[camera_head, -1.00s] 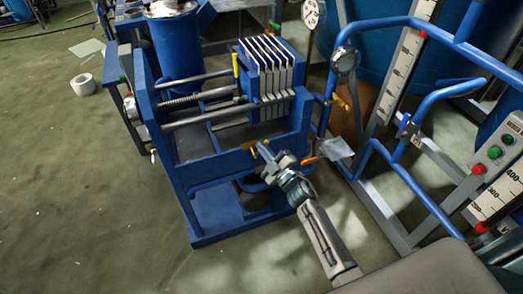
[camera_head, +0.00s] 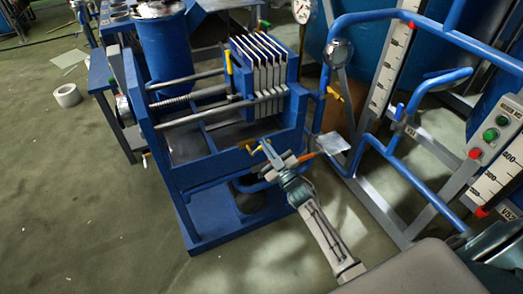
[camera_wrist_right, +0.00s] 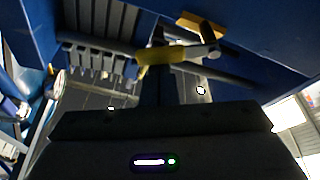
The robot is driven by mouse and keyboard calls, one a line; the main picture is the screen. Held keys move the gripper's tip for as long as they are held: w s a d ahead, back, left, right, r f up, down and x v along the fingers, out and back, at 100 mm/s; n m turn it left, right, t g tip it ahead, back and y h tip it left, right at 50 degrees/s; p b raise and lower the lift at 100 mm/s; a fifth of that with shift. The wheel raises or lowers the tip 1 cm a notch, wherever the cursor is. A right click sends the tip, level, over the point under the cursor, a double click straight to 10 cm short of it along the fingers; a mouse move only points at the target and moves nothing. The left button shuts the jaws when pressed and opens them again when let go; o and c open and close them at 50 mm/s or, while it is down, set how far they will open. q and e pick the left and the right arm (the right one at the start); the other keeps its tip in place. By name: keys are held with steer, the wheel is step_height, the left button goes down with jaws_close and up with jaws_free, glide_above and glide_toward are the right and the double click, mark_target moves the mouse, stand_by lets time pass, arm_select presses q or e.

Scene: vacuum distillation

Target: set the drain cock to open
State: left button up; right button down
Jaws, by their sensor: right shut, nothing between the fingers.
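The drain cock appears to be the small yellow lever (camera_head: 248,146) at the front rail of the blue filter press. In the right wrist view a yellow lever (camera_wrist_right: 172,55) lies across the picture above my gripper's body, with a grey metal part at its right end. My right gripper (camera_head: 265,146) is shut and empty. Its tips are just right of the yellow lever in the head view; I cannot tell whether they touch it. My left gripper is not in view.
The blue press frame (camera_head: 172,180) with its white plates (camera_head: 262,65) stands around the lever. An orange handle (camera_head: 306,157) and a pale sheet (camera_head: 332,143) are close on the right. Blue pipe rails (camera_head: 385,150) stand further right. The floor at left is mostly clear.

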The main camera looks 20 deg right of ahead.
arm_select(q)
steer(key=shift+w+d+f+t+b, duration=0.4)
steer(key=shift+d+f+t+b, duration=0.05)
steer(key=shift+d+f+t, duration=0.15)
arm_select(e)
steer(key=f+m+h, duration=0.1)
steer(key=m, duration=0.1)
steer(key=d+f+m+h, duration=0.1)
steer(key=m, duration=0.1)
steer(key=shift+m+t, duration=0.3)
steer(key=shift+t, duration=0.1)
steer(key=shift+d, duration=0.1)
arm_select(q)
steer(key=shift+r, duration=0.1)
arm_select(e)
step_height(320, 180, up, 4)
steer(key=p, duration=0.3)
steer(key=shift+w, duration=0.1)
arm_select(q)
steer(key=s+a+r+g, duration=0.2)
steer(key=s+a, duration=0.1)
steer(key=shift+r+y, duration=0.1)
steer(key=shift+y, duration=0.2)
arm_select(e)
steer(key=a+v, duration=0.1)
steer(key=v, duration=0.9)
steer(key=shift+d, duration=0.15)
